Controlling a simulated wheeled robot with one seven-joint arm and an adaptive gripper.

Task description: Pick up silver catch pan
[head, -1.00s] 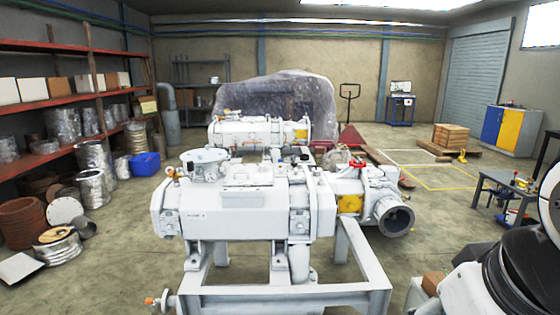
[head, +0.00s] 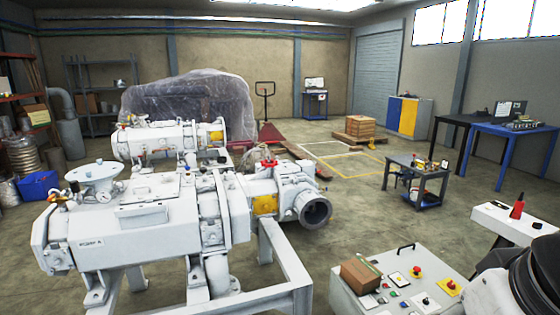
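I cannot make out a silver catch pan in the head view. A white screw vacuum pump (head: 135,215) stands on a white frame at the left front, with its open round outlet (head: 316,211) facing right. The floor under the pump is partly hidden by the frame and the pump body. My gripper is not in view. Only a blurred dark and white part of my own arm shows at the bottom right corner.
A control box (head: 400,284) with a brown carton (head: 360,275) stands at the bottom middle. A grey cart (head: 418,176), a white bench (head: 513,225) and a blue table (head: 510,130) stand at the right. Open floor (head: 365,215) lies between pump and cart.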

